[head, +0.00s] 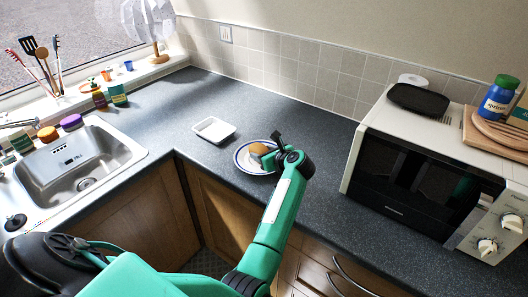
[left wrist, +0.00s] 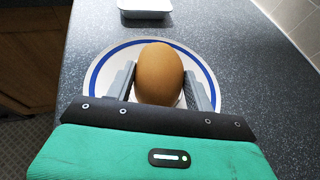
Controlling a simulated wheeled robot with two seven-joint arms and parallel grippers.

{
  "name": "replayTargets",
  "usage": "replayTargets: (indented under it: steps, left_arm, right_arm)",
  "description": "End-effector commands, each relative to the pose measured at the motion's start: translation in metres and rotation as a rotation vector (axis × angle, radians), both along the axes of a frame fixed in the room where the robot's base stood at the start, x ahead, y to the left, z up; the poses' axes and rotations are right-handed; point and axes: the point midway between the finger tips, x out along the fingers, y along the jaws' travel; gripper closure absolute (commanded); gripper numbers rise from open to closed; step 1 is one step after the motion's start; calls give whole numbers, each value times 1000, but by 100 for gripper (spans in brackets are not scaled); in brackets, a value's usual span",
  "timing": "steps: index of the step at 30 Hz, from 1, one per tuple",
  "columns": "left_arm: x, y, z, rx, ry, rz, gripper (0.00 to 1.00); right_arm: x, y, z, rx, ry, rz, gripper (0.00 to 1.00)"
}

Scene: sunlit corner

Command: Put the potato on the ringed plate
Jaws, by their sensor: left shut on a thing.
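The brown potato (left wrist: 159,75) is between the two fingers of my left gripper (left wrist: 160,92), which is shut on it. In the head view the potato (head: 258,149) shows just left of the gripper (head: 275,153). The ringed plate (head: 243,165), white with a blue ring, lies on the dark counter under the potato. Its blue rim also shows around the potato in the left wrist view (left wrist: 92,75). I cannot tell whether the potato touches the plate. My right gripper is not in view.
A white rectangular dish (head: 214,130) stands left of the plate. A microwave (head: 420,175) stands to the right, with a black tray (head: 418,99) on top. A metal sink (head: 85,165) is at the left. Counter between plate and back wall is clear.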

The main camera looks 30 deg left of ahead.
Motion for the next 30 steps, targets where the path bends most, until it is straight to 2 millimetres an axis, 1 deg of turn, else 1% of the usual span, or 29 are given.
replayTargets:
  steps: [8, 12, 13, 16, 24, 29, 30]
  left_arm:
    - [0, 0, -2, 0, -2, 0, 75]
    - [0, 0, -6, 0, -2, 0, 75]
    - [0, 0, -6, 0, -1, 0, 45]
    - [0, 0, -5, 0, -1, 0, 25]
    - [0, 0, -5, 0, -1, 0, 25]
    - [0, 0, -1, 1, -1, 0, 25]
    - [1, -2, -1, -2, -2, 0, 25]
  right_arm:
    - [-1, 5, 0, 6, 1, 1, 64]
    - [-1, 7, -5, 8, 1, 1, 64]
    - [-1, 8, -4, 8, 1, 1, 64]
    - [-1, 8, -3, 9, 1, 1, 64]
    - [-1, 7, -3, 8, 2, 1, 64]
    - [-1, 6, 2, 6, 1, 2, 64]
    - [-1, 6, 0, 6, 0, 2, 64]
